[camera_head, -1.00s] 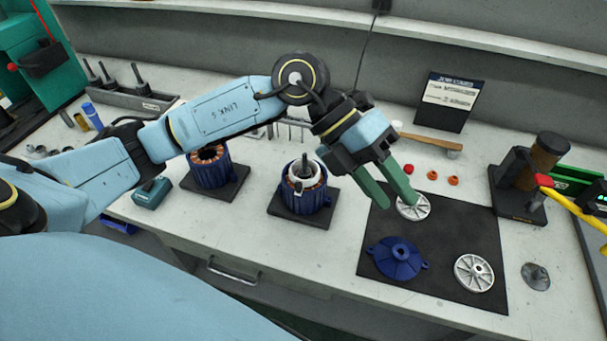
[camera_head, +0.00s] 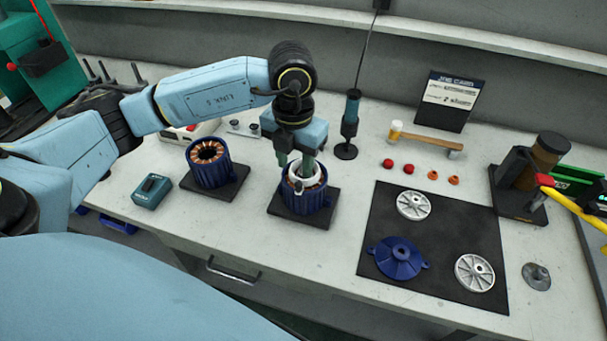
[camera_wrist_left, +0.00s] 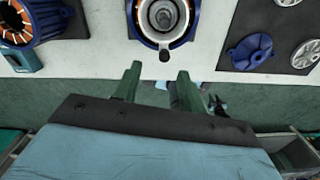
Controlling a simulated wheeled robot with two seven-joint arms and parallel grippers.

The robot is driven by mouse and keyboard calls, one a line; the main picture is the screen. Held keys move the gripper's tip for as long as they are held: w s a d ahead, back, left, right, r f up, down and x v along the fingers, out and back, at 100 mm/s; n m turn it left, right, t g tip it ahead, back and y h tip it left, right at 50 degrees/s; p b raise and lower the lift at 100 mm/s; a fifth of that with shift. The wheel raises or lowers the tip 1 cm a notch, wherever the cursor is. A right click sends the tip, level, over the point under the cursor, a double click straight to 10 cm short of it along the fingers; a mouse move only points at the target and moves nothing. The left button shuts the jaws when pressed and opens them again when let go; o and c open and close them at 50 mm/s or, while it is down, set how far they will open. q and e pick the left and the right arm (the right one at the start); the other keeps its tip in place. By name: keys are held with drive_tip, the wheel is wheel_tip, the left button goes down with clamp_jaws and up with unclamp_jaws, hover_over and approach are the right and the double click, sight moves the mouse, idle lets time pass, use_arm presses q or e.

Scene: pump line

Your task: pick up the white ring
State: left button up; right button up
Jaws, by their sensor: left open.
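The white ring (camera_head: 312,184) sits on top of the middle blue motor housing (camera_head: 314,203), around its central shaft. In the left wrist view the ring (camera_wrist_left: 163,38) lies at the top centre, with a small dark-tipped tab towards the gripper. My left gripper (camera_head: 296,166) is over the motor in the head view and partly covers the ring. In the left wrist view its two green fingers (camera_wrist_left: 158,80) are apart with nothing between them. Whether a finger touches the ring I cannot tell. My right gripper is in neither view.
A second blue motor housing with copper windings (camera_head: 210,170) stands to the left. A dark mat (camera_head: 440,225) on the right holds a blue cover (camera_head: 398,257) and two silver discs. A blue-handled tool (camera_head: 351,118) stands upright just behind. A hammer (camera_head: 425,138) lies farther back.

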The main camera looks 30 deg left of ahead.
sight(298, 185)
use_arm(q)
drive_tip(key=shift+d+f, duration=0.15)
drive_tip(key=shift+f, duration=1.25)
drive_tip(key=shift+d+f, duration=0.15)
drive_tip(key=shift+f, duration=1.2)
clamp_jaws()
wheel_tip(298, 185, up, 10)
drive_tip(key=c, duration=0.6)
unclamp_jaws()
clamp_jaws()
